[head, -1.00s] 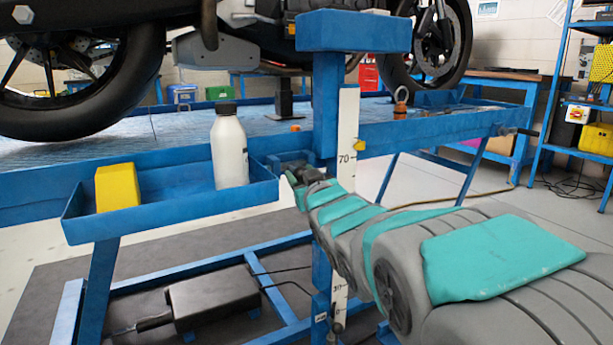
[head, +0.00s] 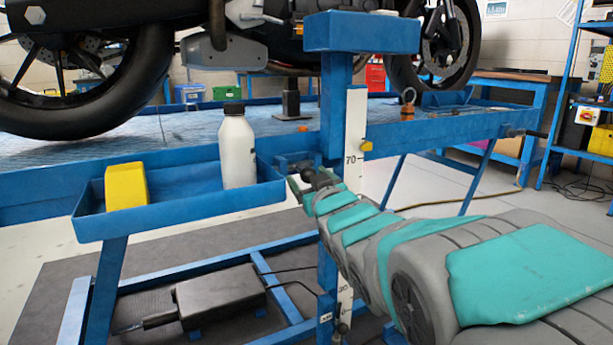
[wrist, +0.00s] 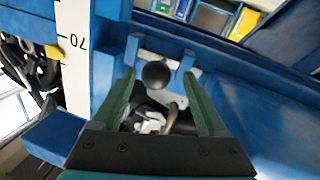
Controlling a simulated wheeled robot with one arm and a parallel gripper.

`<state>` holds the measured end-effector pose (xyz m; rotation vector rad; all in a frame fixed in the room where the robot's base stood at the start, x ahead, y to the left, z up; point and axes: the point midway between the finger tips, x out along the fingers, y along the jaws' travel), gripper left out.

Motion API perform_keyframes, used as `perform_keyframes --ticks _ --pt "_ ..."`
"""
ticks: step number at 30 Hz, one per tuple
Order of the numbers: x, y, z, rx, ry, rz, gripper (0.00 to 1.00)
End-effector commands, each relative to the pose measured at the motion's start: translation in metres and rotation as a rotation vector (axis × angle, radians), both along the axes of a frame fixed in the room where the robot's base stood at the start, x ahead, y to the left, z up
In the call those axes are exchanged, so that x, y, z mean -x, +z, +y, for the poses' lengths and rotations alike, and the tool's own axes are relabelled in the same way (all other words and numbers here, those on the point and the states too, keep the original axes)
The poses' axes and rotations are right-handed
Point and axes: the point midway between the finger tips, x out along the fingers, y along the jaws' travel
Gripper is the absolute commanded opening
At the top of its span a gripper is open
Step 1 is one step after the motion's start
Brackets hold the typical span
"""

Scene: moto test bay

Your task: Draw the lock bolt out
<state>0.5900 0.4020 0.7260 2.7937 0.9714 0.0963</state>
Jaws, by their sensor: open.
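The lock bolt shows as a round black knob (wrist: 157,74) in a blue bracket (wrist: 138,50) on the lift frame, in the wrist view. My gripper (wrist: 158,78) is open, with one green finger on each side of the knob. Gaps show between the knob and both fingers, so it is not gripped. The shaft behind the knob is mostly hidden. In the head view a dark knob (head: 308,174) shows small at the end of my arm, beside the blue post (head: 334,110); my fingers are hard to make out there.
A blue tray (head: 180,217) with a white bottle (head: 237,150) and a yellow block (head: 126,186) stands left of my gripper. A white scale strip (head: 356,130) with a yellow pointer (head: 366,146) runs along the post. A motorcycle wheel (head: 90,120) stands on the lift behind.

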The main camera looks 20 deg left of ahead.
Motion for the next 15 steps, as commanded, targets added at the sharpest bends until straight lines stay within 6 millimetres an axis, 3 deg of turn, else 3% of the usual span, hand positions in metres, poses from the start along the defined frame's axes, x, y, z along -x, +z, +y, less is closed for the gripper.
perform_keyframes --ticks 9,15 --pt "0.036 0.000 -0.027 0.003 0.000 0.002 0.76" --pt "0.047 0.000 -0.036 0.002 0.001 0.000 0.76"
